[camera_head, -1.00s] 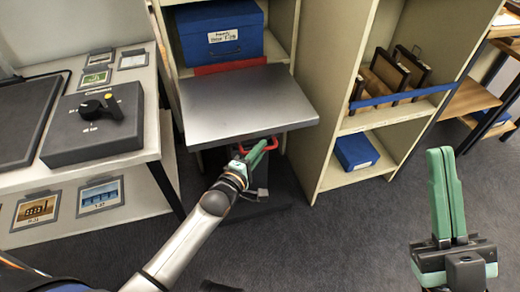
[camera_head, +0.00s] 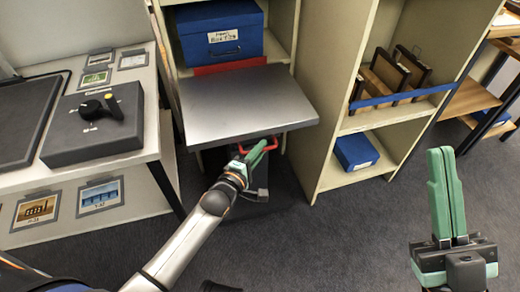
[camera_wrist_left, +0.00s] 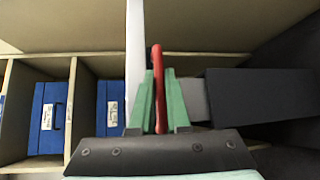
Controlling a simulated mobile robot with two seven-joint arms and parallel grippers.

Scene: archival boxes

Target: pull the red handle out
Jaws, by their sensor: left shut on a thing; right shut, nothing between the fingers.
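The red handle (camera_head: 270,145) sits under the front edge of a grey metal shelf board (camera_head: 240,98) that sticks out of the shelving. My left gripper (camera_head: 256,155) is at the handle, with its green fingers shut on it. In the left wrist view the red handle (camera_wrist_left: 158,88) stands upright between the two green fingers of my left gripper (camera_wrist_left: 160,103). Part of the handle is hidden by the fingers and the board. My right gripper (camera_head: 446,190) is at the lower right, its green fingers together and empty, away from the shelves.
A blue box (camera_head: 222,35) with a label stands above the board, behind a red strip (camera_head: 230,66). A right shelf unit holds dark wooden frames (camera_head: 388,72) and a small blue box (camera_head: 356,152). A white bench (camera_head: 140,100) with a black knob device stands left. Carpet is clear in front.

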